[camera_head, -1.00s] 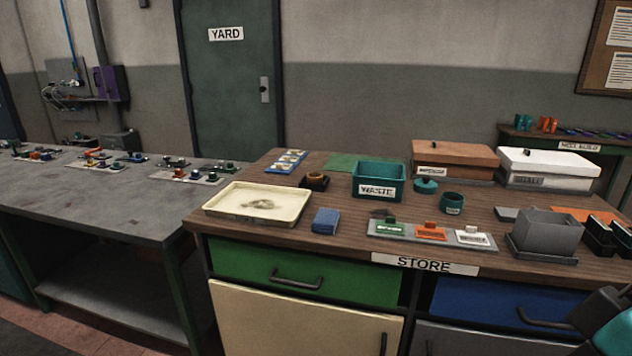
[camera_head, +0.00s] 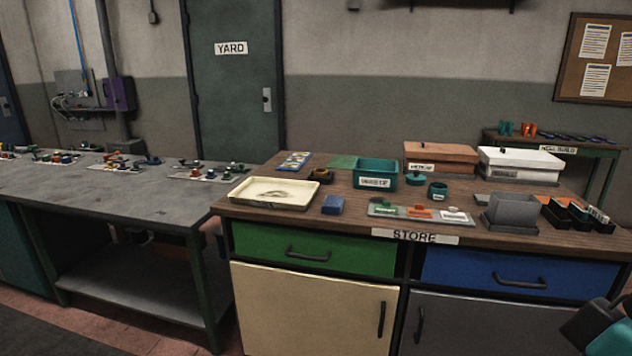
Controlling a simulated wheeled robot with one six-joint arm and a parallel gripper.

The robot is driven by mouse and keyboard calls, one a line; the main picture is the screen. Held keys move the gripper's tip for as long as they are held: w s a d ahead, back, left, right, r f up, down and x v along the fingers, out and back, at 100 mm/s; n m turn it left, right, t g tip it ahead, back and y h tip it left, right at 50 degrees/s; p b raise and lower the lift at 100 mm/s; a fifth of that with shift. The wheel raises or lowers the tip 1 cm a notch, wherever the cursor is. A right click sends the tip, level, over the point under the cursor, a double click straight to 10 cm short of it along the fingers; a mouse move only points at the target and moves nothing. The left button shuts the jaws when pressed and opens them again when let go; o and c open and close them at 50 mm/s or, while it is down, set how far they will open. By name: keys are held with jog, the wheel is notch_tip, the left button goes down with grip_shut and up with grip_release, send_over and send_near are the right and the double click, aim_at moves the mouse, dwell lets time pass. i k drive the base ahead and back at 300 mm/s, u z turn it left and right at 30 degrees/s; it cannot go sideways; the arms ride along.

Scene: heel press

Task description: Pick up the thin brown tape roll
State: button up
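A small brown round thing (camera_head: 323,174), which looks like a tape roll, sits on a dark base on the wooden store bench top (camera_head: 345,212). It is behind the cream tray and left of the teal waste bin. It is too small to tell how thin it is. A dark and teal part of my arm shows at the lower right corner, far from the roll. My gripper's fingertips do not show.
The cream tray (camera_head: 243,190), blue block (camera_head: 332,205), teal bin (camera_head: 375,183), teal ring (camera_head: 437,191) and grey box (camera_head: 511,218) stand on the bench. Lidded brown (camera_head: 440,158) and white (camera_head: 520,163) boxes stand behind. A grey table (camera_head: 120,210) is at left.

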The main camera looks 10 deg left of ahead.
aim_at(321, 174)
jog(key=u, duration=0.6)
jog(key=i, duration=0.6)
jog(key=u, duration=1)
jog(key=i, duration=1.55)
jog(key=z, duration=0.95)
jog(key=i, duration=0.7)
jog(key=z, duration=0.65)
